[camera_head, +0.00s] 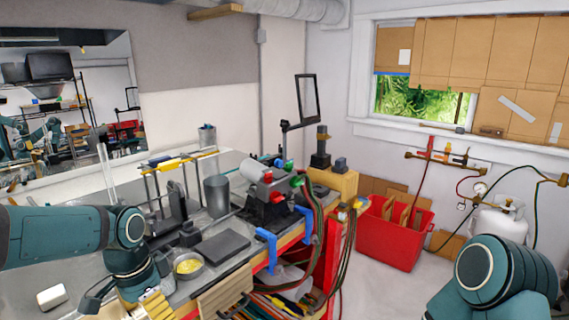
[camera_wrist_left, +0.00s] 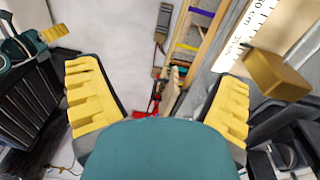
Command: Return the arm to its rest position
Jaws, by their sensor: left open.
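My left arm (camera_head: 50,236) comes in from the left in the head view, over the near left part of the workbench (camera_head: 85,275). My left gripper (camera_head: 135,305) is at the bottom of that view, pointing down, with its yellow finger pads partly cut off. In the left wrist view the two yellow fingers of the left gripper (camera_wrist_left: 160,80) stand wide apart with nothing held between them. My right arm (camera_head: 500,275) shows only as a teal link at the lower right. Its gripper is out of view.
A dark flat plate (camera_head: 221,246), a metal cup (camera_head: 216,196) and a torch assembly (camera_head: 268,200) stand farther along the bench. A white block (camera_head: 51,297) lies at the near left. A red bin (camera_head: 390,240) is on the floor.

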